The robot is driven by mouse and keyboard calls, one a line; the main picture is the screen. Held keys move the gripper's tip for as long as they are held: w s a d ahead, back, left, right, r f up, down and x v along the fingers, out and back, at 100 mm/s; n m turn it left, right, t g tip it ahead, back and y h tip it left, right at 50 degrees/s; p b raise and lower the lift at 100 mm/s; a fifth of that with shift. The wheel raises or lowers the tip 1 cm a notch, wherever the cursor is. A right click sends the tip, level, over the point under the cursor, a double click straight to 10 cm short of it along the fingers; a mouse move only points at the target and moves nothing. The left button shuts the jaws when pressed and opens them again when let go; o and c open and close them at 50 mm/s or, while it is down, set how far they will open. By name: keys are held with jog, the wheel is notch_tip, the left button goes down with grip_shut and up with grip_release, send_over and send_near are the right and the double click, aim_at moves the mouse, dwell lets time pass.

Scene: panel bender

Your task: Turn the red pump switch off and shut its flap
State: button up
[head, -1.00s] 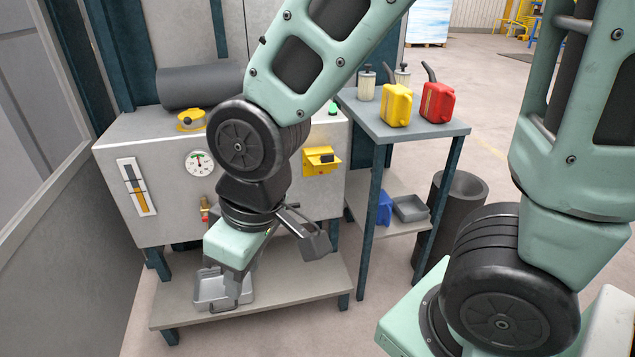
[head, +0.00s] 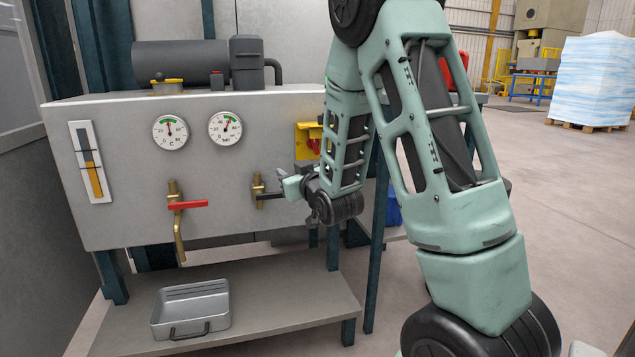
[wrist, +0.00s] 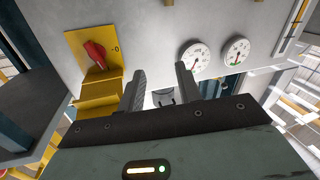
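The red pump switch (wrist: 95,55) sits on a yellow plate in the wrist view, with a "0" mark beside it. The red knob is slanted and does not point straight at the mark. Its yellow flap (wrist: 98,92) stands open, leaving the knob uncovered. In the head view the yellow switch box (head: 302,146) is partly hidden behind my arm. My gripper (wrist: 163,85) is open, its two fingers apart, to the right of the switch in the wrist view and not touching it. In the head view the fingers are hard to make out.
Two gauges (head: 170,132) are on the panel, left of the switch. Below them are a red-handled valve (head: 187,204) and a second valve (head: 258,188) close to my wrist. A metal tray (head: 190,310) stands on the lower shelf.

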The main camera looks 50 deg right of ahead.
jog(key=s+d+f+t+h+b, duration=0.35)
jog(key=s+d+f+b, duration=0.35)
jog(key=d, duration=0.3)
jog(key=b, duration=0.5)
send_near(316, 148)
jog(key=shift+h, duration=0.35)
jog(key=x, duration=0.9)
jog(key=shift+a, duration=0.1)
grip_shut()
